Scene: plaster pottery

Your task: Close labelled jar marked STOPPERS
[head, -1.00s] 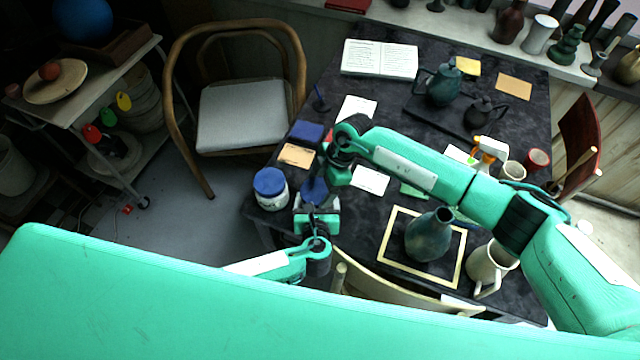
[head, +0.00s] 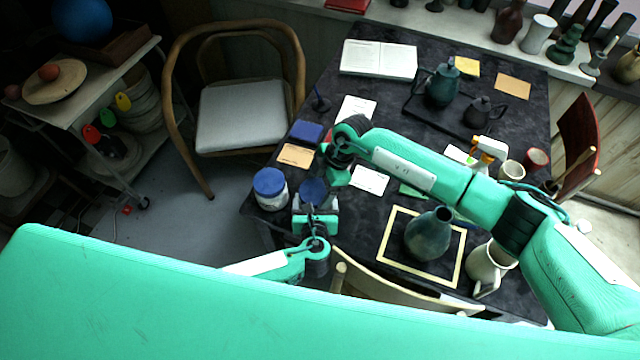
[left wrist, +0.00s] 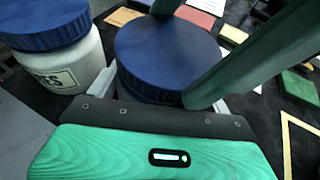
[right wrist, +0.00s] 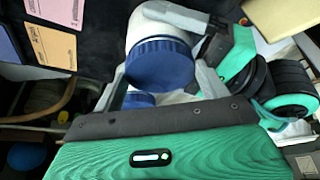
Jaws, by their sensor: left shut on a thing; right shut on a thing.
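A white jar (right wrist: 152,22) with a dark blue lid (head: 313,191) stands near the table's left front corner. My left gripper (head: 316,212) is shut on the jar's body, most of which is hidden. The lid (left wrist: 165,55) sits over the jar's mouth in the left wrist view. My right gripper (right wrist: 167,68) is shut on the lid, its fingers on either side of the rim in the right wrist view. I cannot see this jar's label or how tightly the lid sits.
A second white jar (head: 272,200) with a blue lid stands close on the left; its label (left wrist: 55,79) ends in "ES". Coloured cards (head: 295,155) lie behind. A teal vase (head: 428,235) stands in a pale frame on the right. A chair back (head: 400,285) is in front.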

